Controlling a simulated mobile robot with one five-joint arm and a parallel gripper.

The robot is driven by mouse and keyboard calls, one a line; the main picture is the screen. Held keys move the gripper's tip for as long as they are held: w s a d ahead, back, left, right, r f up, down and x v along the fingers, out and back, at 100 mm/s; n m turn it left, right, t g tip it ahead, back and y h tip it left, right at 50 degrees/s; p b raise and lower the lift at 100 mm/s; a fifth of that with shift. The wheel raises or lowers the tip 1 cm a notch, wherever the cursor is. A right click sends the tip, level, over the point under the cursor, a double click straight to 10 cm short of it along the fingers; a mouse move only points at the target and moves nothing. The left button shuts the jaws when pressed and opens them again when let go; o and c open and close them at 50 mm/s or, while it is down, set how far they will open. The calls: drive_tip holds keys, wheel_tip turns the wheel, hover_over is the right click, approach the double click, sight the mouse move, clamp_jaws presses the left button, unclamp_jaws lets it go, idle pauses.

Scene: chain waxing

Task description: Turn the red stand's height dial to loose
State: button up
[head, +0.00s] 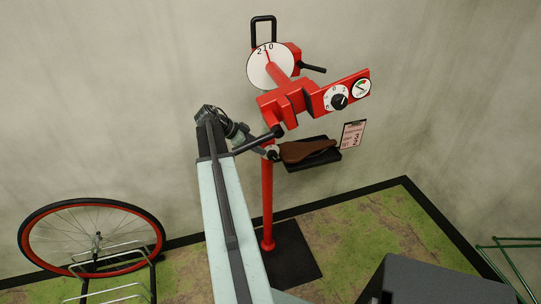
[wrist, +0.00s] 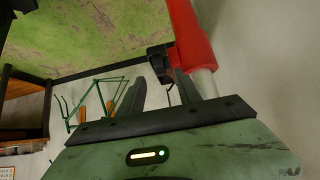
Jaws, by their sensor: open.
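The red stand (head: 267,205) has an upright red post on a black base. In the wrist view, the red post (wrist: 190,35) meets a pale tube, and a black knob (wrist: 160,58) sticks out near that joint. It may be the height dial; I cannot read any marking on it. Higher up are a white disc marked 2 1 0 (head: 265,68), a black-centred dial (head: 338,98) and a small gauge (head: 361,88). My gripper (wrist: 168,80) is open, its dark fingers either side of a gap near the knob. My arm partly hides the gripper in the head view.
A brown saddle (head: 308,150) on a black tray and a small notice (head: 352,134) are right of the post. A red-rimmed wheel (head: 90,236) stands in a rack at left. A dark grey box (head: 440,280) is at lower right. A green frame (wrist: 90,95) shows in the wrist view.

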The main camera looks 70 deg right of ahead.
sight(269, 153)
drive_tip(key=b+x, duration=0.5)
drive_tip(key=x, duration=0.2)
drive_tip(key=shift+f, duration=0.35)
drive_tip(key=shift+s+d, duration=0.15)
drive_tip(key=shift+r, duration=0.1)
